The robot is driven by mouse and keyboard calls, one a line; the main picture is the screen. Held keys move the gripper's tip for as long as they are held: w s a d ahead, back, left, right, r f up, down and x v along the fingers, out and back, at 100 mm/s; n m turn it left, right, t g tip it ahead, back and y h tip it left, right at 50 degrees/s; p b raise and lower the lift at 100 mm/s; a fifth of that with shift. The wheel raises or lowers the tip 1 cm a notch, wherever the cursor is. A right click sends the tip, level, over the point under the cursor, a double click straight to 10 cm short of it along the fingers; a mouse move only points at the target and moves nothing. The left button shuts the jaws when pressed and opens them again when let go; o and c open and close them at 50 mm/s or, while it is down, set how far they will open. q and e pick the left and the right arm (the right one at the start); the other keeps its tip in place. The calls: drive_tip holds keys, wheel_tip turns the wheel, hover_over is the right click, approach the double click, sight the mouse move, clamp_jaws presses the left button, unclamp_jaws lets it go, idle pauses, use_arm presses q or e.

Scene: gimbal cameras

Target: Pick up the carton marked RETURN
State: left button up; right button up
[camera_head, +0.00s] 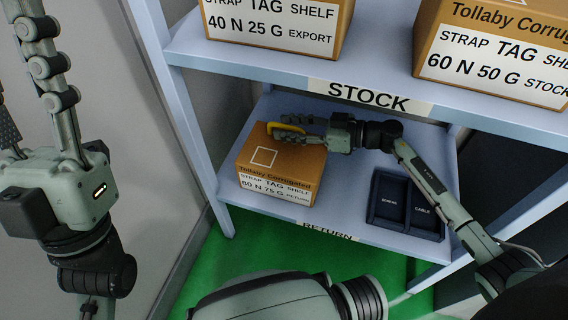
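The brown carton marked RETURN (261,157) stands on the lower shelf at its left end. Its front label reads STRAP TAG SHELF, 60 N 75 G RETURN, and a white square outline is on it. A yellow piece (287,128) shows at the carton's top, between the fingers of my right gripper (288,128). That gripper reaches in from the right, level, over the carton's top. Whether its fingers press on the yellow piece is too small to tell. My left gripper (24,95) is at the far left, fingers up and spread, empty, away from the shelves.
The upper shelf (240,63), marked STOCK, holds an EXPORT carton (275,22) and a STOCK carton (495,50) just above my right arm. A dark two-part tray (404,205) lies right of the RETURN carton. A shelf post (185,110) stands at left. The floor is green.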

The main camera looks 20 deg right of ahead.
drive_tip(key=shift+c, duration=0.6)
clamp_jaws()
drive_tip(key=shift+r, duration=0.15)
